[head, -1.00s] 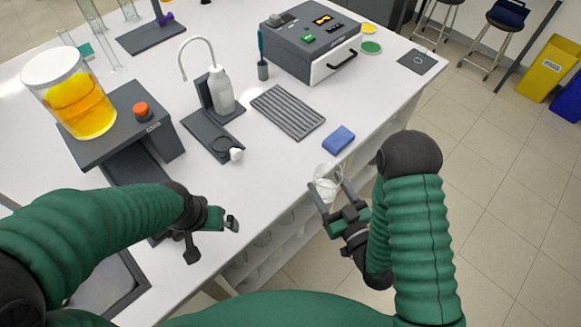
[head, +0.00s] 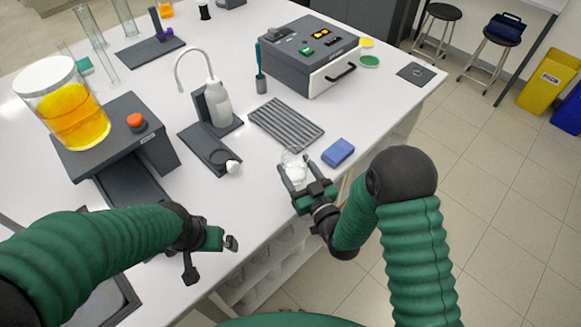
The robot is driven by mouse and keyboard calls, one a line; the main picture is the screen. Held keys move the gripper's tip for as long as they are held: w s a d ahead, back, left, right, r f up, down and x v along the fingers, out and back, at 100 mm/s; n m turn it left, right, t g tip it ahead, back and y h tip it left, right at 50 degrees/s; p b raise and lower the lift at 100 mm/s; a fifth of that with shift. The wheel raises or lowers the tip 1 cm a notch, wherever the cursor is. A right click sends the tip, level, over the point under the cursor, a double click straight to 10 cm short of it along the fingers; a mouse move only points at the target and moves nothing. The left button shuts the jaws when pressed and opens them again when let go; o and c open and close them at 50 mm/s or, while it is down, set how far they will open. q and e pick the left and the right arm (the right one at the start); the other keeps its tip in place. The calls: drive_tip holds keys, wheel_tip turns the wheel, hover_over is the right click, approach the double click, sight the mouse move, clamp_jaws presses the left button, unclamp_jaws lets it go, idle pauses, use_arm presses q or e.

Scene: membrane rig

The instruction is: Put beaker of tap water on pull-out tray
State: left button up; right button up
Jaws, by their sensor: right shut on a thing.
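A small clear beaker (head: 293,166) is held between the fingers of my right gripper (head: 295,174), which is shut on it near the front edge of the bench. The liquid inside is hard to make out. My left gripper (head: 211,257) is open and empty at the lower left, over the bench's front edge. A dark flat slab (head: 128,186) extends from under the grey stand that holds the orange tank; I cannot tell whether it is the pull-out tray. A grey instrument box (head: 310,55) with a white handled front (head: 333,75) stands at the back right, its front shut.
A ribbed grey rack (head: 286,124) and a blue sponge (head: 338,152) lie just beyond the beaker. A wash bottle (head: 218,103) on a dark stand is left of them. The orange tank (head: 75,115) stands far left.

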sight(288, 159)
drive_tip(key=shift+a+f+x, duration=0.1)
drive_tip(key=shift+x, duration=0.65)
drive_tip(key=shift+a+f+x, duration=0.1)
drive_tip(key=shift+f+x, duration=0.05)
drive_tip(key=shift+x, duration=0.6)
drive_tip(key=shift+s+f+p, duration=0.1)
drive_tip(key=shift+f+p, duration=0.2)
drive_tip(key=shift+f, duration=1.35)
drive_tip(key=o, duration=1.4)
drive_tip(key=shift+f, duration=0.1)
